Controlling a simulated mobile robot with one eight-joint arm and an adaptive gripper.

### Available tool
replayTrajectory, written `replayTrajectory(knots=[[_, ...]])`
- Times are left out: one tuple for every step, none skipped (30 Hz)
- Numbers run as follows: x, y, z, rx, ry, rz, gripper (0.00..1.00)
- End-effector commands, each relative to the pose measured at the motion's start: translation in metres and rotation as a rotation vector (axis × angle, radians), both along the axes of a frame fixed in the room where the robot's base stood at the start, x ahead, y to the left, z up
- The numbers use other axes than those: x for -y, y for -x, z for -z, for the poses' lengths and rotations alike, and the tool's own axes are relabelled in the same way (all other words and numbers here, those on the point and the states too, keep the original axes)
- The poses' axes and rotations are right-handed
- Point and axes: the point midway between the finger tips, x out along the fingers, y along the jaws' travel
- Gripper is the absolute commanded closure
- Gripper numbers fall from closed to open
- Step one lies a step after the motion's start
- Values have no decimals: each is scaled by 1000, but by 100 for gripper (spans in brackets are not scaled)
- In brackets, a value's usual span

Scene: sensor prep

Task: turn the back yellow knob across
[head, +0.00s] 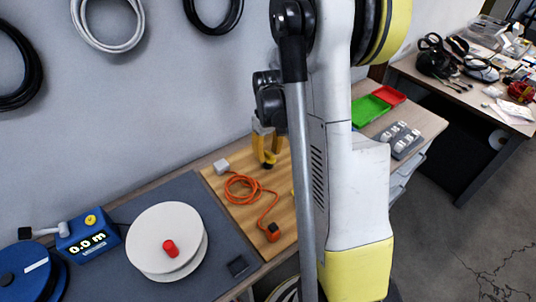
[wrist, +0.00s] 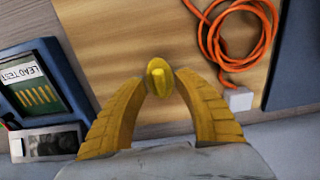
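A yellow knob (wrist: 158,80) with a raised bar on a round yellow base stands on the wooden board in the wrist view. My gripper (wrist: 161,84) has its yellow fingers on either side of this knob. The fingertips are apart, and I cannot tell whether either one touches it. In the head view my gripper (head: 266,154) points down over the back part of the wooden board (head: 225,190); the knob is not clear there. A small bit of yellow (head: 293,191) shows at my arm's edge, mostly hidden, so I cannot tell what it is.
An orange cable (head: 241,187) lies coiled on the board beside my gripper, with a white plug block (head: 221,166). A box labelled LEAD TEST (wrist: 38,85) shows at left in the wrist view. A white reel (head: 166,238) and blue meter (head: 88,240) stand on the grey mat.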

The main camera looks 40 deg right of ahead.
Motion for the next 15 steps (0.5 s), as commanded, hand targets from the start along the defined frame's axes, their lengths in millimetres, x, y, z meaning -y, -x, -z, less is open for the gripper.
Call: replayTrajectory(knots=[[0,0,0,0,0,0,64],[0,0,0,0,0,0,64],[0,0,0,0,0,0,64],[0,0,0,0,0,0,64],[0,0,0,0,0,0,64],[0,0,0,0,0,0,64],[0,0,0,0,0,0,71],[0,0,0,0,0,0,80],[0,0,0,0,0,0,93],[0,0,0,0,0,0,100],[0,0,0,0,0,0,100],[0,0,0,0,0,0,100],[0,0,0,0,0,0,100],[0,0,0,0,0,0,100],[0,0,0,0,0,0,100]])
